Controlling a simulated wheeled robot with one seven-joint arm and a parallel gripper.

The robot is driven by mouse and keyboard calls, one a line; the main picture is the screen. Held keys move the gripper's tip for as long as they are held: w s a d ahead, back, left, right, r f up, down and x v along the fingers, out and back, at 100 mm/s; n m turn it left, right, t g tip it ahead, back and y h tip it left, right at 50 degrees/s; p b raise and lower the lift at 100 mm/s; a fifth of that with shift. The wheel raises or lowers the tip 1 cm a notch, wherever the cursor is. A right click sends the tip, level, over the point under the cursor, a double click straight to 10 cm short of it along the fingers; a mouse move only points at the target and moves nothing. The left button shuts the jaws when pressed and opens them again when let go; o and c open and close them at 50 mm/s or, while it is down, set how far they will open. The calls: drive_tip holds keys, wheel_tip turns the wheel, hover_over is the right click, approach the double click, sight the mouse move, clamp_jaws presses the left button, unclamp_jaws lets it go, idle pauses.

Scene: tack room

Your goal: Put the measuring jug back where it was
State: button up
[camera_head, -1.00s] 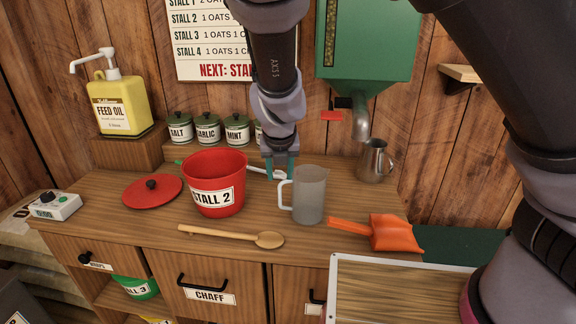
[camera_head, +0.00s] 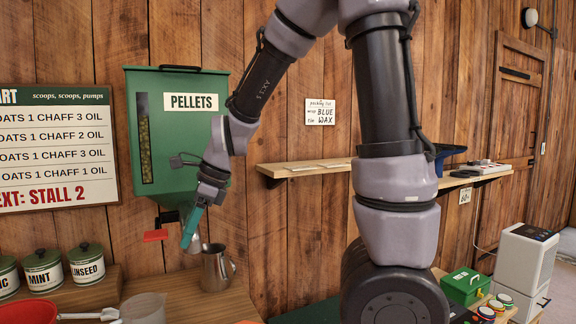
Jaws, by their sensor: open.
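The measuring jug (camera_head: 143,309), frosted and see-through, stands on the wooden counter at the bottom left, cut off by the picture's lower edge. My gripper (camera_head: 190,229), with teal fingers, hangs in front of the green pellet dispenser's (camera_head: 200,115) lower part, above and to the right of the jug and apart from it. The gripper is open and seen from the side, with nothing visible held in it. It covers part of the dispenser's spout. A metal pitcher (camera_head: 216,269) stands on the counter, just below and right of the gripper.
Lidded tins (camera_head: 86,264) stand at the left, with part of a red bucket (camera_head: 28,312) below them. A wall shelf (camera_head: 305,168) runs behind my arm. At the right are a green box (camera_head: 466,286), jars (camera_head: 497,306) and a white appliance (camera_head: 525,258).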

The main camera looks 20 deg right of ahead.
drive_tip(key=s+d+r+n+t+h, duration=0.1)
drive_tip(key=s+d+r+n+t, duration=0.2)
drive_tip(key=d+r+n, duration=0.4)
drive_tip(key=s+d+r+n+t+h, duration=0.1)
drive_tip(key=s+d+r+n+t, duration=0.2)
drive_tip(key=d, duration=0.9)
drive_tip(key=s+r+n, duration=0.3)
drive_tip(key=r+n, duration=0.1)
drive_tip(key=n, duration=0.1)
drive_tip(key=shift+s+d+r+n+h, duration=0.25)
drive_tip(key=shift+d+r+n+h, duration=0.05)
drive_tip(key=shift+r+h, duration=0.1)
